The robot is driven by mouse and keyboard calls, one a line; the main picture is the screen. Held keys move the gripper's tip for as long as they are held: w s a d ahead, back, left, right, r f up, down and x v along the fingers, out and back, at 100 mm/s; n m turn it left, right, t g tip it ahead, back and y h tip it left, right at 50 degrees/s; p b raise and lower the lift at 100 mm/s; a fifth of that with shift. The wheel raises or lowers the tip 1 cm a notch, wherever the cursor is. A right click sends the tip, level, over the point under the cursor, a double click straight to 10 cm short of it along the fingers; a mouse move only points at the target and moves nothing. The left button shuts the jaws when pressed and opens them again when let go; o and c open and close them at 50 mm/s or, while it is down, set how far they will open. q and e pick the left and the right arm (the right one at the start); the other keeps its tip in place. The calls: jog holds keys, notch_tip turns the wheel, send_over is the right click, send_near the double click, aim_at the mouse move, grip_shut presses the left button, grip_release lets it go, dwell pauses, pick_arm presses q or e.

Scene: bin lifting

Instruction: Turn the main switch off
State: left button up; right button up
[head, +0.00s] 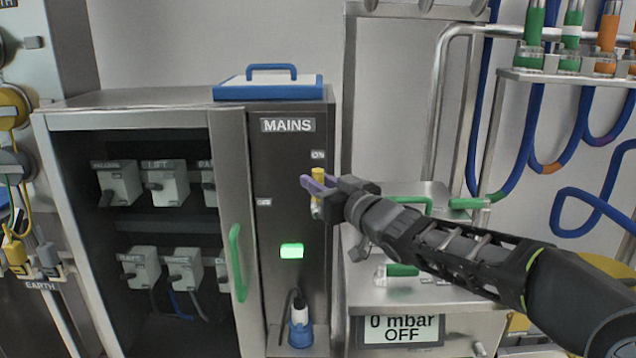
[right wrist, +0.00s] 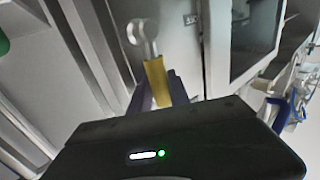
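The mains switch (head: 319,174) has a yellow handle on the dark "MAINS" panel (head: 285,165). The handle points up towards the "ON" label (head: 318,155); another label (head: 264,202) is at its left. A green indicator (head: 291,251) is lit below. My right gripper (head: 318,183) is at the handle, its purple fingers on either side. In the right wrist view the yellow handle (right wrist: 157,82) stands between the fingers (right wrist: 159,92) with little or no gap, so they look shut on it. My left gripper is out of view.
A blue and white case (head: 269,87) lies on top. A plug (head: 300,322) is below the indicator. A steel unit with green handles (head: 403,270) is close under my right arm.

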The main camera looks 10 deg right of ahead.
grip_shut()
dwell(1.1)
